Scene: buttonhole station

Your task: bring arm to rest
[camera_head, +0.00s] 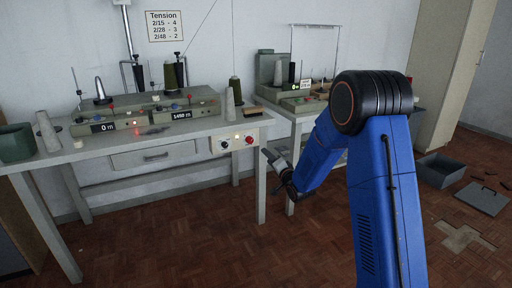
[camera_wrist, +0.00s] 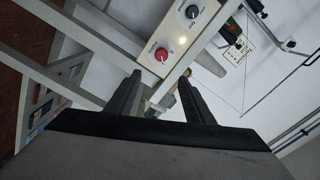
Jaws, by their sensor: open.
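My gripper (camera_head: 270,156) hangs at the end of my blue arm, in front of the right end of the left workbench in the head view. In the wrist view my gripper (camera_wrist: 160,85) shows two dark fingers spread apart with nothing between them. Beyond the fingers are a control box (camera_wrist: 189,34) with a red button and a black knob, and pale bench framing.
The left workbench (camera_head: 180,128) carries winding units, yarn cones and a green pot (camera_head: 15,142). A second machine bench (camera_head: 300,108) stands behind my arm. A grey crate (camera_head: 440,170) and its lid (camera_head: 482,198) lie on the floor at right. The floor before the left bench is clear.

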